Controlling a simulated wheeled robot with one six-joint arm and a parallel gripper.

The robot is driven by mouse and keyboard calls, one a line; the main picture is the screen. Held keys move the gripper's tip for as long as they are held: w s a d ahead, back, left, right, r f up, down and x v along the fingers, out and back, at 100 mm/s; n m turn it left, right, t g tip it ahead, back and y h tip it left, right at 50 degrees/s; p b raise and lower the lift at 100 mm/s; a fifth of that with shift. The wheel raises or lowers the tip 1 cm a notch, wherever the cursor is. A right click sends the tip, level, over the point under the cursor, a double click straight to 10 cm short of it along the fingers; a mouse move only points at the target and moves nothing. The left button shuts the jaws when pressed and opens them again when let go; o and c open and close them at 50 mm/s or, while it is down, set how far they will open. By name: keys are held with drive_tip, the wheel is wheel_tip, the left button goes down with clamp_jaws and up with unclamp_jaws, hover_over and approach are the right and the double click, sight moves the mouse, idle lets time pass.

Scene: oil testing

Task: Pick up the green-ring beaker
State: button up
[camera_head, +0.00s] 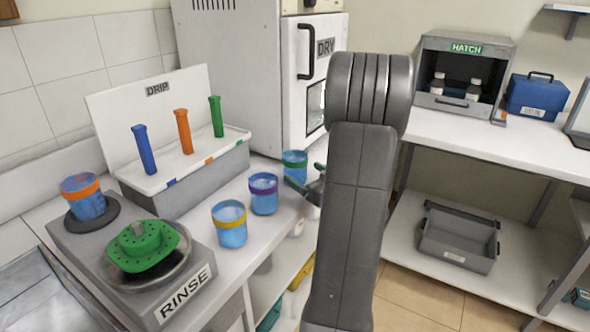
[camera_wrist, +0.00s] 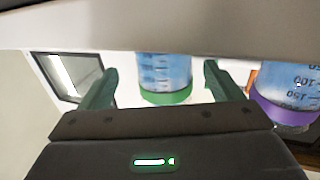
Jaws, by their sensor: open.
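The green-ring beaker (camera_head: 295,165) stands on the white counter in front of the DRY cabinet. It is clear with blue contents and a green band near its top. In the wrist view the green-ring beaker (camera_wrist: 165,75) appears upside down between the two dark green fingers, with gaps on both sides. My gripper (camera_wrist: 163,88) is open and holds nothing. In the head view my gripper (camera_head: 312,187) is at the beaker's right side, partly hidden by my arm. The purple-ring beaker (camera_head: 263,193) stands just in front and left of it, and close outside one finger in the wrist view (camera_wrist: 285,95).
A yellow-ring beaker (camera_head: 229,224) stands nearer on the counter. An orange-ring beaker (camera_head: 84,196) sits on the RINSE unit (camera_head: 185,297) beside a green perforated piece (camera_head: 143,246). The DRY cabinet (camera_head: 245,80) rises behind.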

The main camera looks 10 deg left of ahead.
sight(294, 167)
drive_tip(key=x, duration=0.5)
drive_tip(key=shift+s+a+r, duration=0.1)
drive_tip(key=shift+s+a, duration=0.05)
drive_tip(key=shift+a, duration=0.05)
drive_tip(key=shift+c, duration=0.3)
drive_tip(key=c, duration=1.1)
